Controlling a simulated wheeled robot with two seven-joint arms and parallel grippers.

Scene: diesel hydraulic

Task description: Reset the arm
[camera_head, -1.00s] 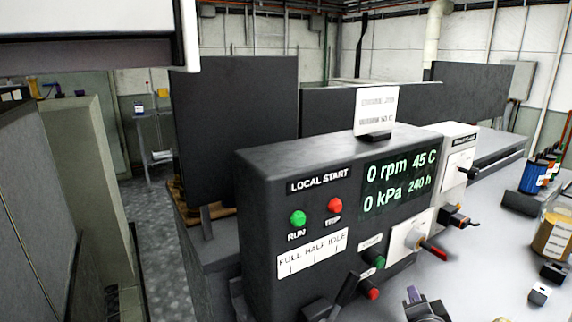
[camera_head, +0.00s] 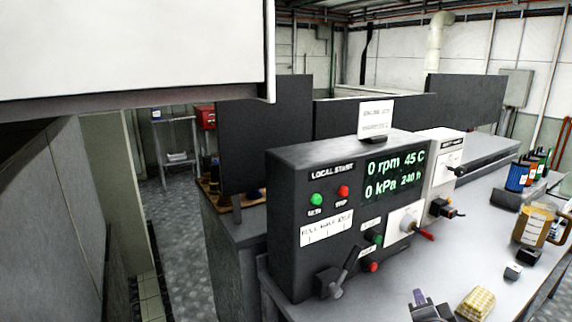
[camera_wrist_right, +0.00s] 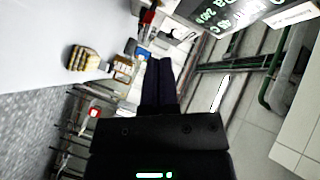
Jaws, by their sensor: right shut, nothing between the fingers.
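My right gripper (camera_head: 428,305) shows at the bottom edge of the head view, in front of the control panel and over the grey bench. Only its dark tip with a purplish finger shows there. In the right wrist view its two dark fingers (camera_wrist_right: 158,82) lie together, shut and empty. They point away from the wrist, and nothing is seen touching them. My left gripper is in neither view.
A dark control panel (camera_head: 325,172) with a lever (camera_head: 338,272) stands on the bench (camera_head: 500,232). A jug (camera_head: 534,228), a yellowish block (camera_head: 475,303) and small dark boxes lie to the right. A white overhead box (camera_head: 130,50) fills the upper left. Floor shows at left.

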